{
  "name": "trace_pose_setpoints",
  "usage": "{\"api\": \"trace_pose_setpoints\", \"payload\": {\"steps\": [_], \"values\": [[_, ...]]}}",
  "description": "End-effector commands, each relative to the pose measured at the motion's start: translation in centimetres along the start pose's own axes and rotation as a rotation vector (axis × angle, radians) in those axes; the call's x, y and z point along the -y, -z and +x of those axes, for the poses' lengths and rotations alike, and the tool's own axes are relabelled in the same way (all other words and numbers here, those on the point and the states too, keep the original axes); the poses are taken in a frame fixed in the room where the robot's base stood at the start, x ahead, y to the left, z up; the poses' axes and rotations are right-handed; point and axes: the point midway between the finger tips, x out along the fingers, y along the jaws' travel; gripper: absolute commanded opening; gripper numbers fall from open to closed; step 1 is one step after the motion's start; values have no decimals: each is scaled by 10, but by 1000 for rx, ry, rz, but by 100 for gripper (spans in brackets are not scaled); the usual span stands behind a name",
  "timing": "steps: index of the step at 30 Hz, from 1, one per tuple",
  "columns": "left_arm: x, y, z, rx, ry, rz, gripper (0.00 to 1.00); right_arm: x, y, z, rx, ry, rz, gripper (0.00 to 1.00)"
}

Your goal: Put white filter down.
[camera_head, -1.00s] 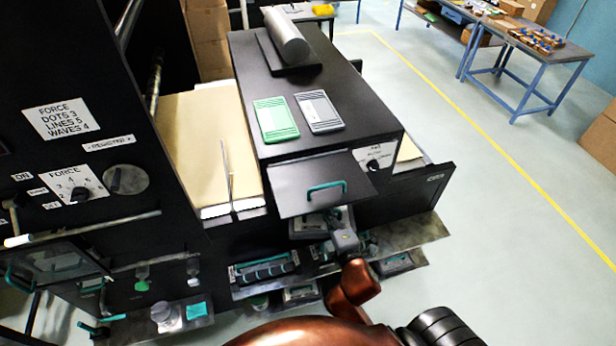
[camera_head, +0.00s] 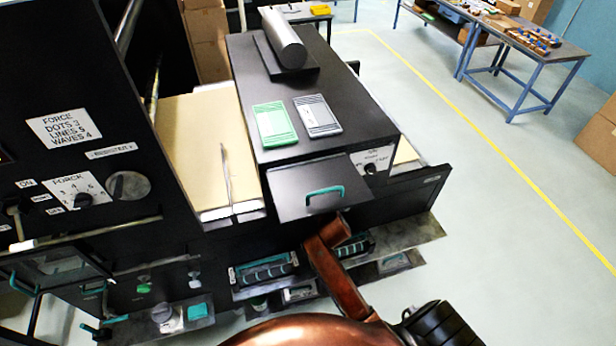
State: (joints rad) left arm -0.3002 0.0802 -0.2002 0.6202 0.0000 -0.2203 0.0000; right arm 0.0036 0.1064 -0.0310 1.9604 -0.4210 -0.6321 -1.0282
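A grey-white framed panel (camera_head: 317,115), which may be the white filter, lies flat on top of the black machine housing (camera_head: 350,105). A green panel (camera_head: 274,124) of like shape lies beside it on the left. No gripper touches either panel. My copper-coloured arm (camera_head: 335,275) comes up from the bottom to below the black flap (camera_head: 305,188) with the teal handle. Its gripper is not visible, and I cannot tell what it holds. My other gripper is out of view.
A metal roller (camera_head: 285,42) sits at the back of the housing top. A teal-edged cartridge (camera_head: 264,271) rests on a low shelf. A grey ledge (camera_head: 400,240) juts out right of my arm. The floor (camera_head: 500,210) at right is open.

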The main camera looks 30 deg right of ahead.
Motion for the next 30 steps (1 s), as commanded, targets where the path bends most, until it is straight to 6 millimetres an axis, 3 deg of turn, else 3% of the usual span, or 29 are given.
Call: {"api": "trace_pose_setpoints", "payload": {"steps": [11,12,19,30], "values": [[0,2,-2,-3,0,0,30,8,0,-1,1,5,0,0],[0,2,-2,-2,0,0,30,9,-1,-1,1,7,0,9],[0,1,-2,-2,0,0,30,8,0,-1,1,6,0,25],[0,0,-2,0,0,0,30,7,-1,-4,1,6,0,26]]}}
